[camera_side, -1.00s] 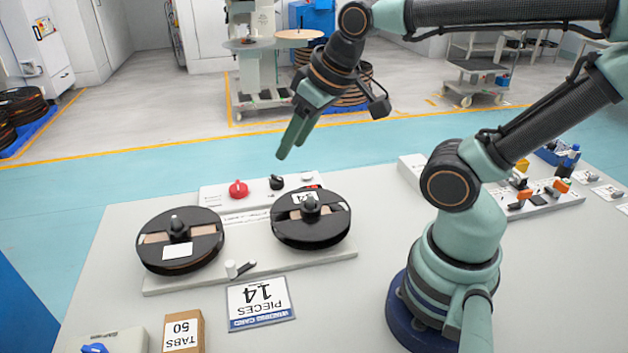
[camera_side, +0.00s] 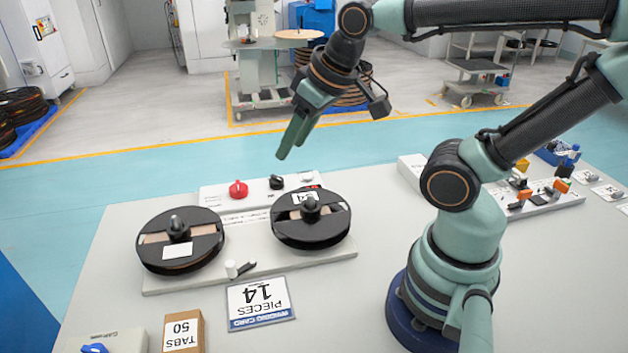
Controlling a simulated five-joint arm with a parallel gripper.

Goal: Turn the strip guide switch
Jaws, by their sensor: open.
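A rewind station (camera_side: 300,258) lies on the table, with a left reel (camera_side: 205,247) and a right reel (camera_side: 335,232) on it. Between the reels at its front edge is a white post (camera_side: 231,269) with a small dark lever (camera_side: 246,268) beside it. The panel behind the reels carries a red knob (camera_side: 238,189) and a black knob (camera_side: 277,182). I cannot read which of these is labelled as the strip guide switch. My gripper (camera_side: 288,148) is open and empty, pointing down in the air above and behind the panel, touching nothing.
A white card reading PIECES 14 (camera_side: 260,315) lies in front of the station. A brown TABS 50 box (camera_side: 183,333) and a device with a blue knob (camera_side: 122,341) stand at front left. A second switch panel (camera_side: 545,203) is at right.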

